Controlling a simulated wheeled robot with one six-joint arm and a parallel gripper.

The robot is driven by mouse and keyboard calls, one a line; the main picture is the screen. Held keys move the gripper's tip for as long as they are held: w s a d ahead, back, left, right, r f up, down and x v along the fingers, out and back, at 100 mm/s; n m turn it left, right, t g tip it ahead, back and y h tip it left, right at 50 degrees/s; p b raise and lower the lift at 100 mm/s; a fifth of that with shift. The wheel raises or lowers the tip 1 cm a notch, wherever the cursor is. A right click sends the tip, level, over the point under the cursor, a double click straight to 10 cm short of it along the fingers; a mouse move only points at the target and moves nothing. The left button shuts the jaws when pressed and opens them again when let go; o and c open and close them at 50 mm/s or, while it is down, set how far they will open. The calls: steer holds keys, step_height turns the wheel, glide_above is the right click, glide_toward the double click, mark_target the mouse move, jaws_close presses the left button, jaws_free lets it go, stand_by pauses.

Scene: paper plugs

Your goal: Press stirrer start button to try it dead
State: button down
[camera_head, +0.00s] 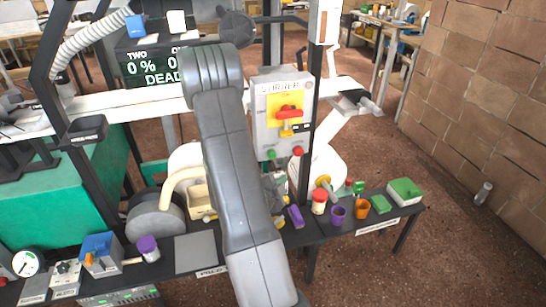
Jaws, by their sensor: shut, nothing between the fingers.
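The stirrer control box (283,118) is a pale grey panel on a dark post, right of the middle. It carries a red handle (288,113) on a yellow plate. Below it are a green button (271,154) at left and a red button (298,151) at right. The green one is presumably start; its lettering is too small to read. My grey arm rises through the middle of the view, its edge just left of the box. My gripper's fingertips cannot be made out; they seem hidden behind the arm. A display (155,66) reads "DEAD", partly covered by my arm.
A dark bench (330,226) below holds a red-lidded jar (319,201), a purple cup (338,215), an orange cup (361,208) and a green box (404,191). A gauge (26,263) and a blue box (101,252) stand at left. A brick wall closes the right; floor before it is mostly clear.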

mark_target(272, 155)
steer(key=w+a+p, duration=0.2)
steer(key=w+p, duration=0.1)
steer(key=w, duration=0.5)
steer(key=shift+w+a, duration=0.2)
steer(key=shift+a, duration=0.15)
steer(key=shift+w+f, duration=0.1)
stand_by(1.8)
steer(key=shift+w+a+b, duration=0.15)
steer(key=shift+w+b, duration=0.15)
steer(key=shift+w+a, duration=0.15)
steer(key=shift+w, duration=0.3)
stand_by(0.6)
steer(key=shift+s+b, duration=0.15)
steer(key=shift+b, duration=0.25)
steer(key=shift+s+d+b, duration=0.3)
steer(key=shift+s+b, duration=0.15)
steer(key=shift+s, duration=0.3)
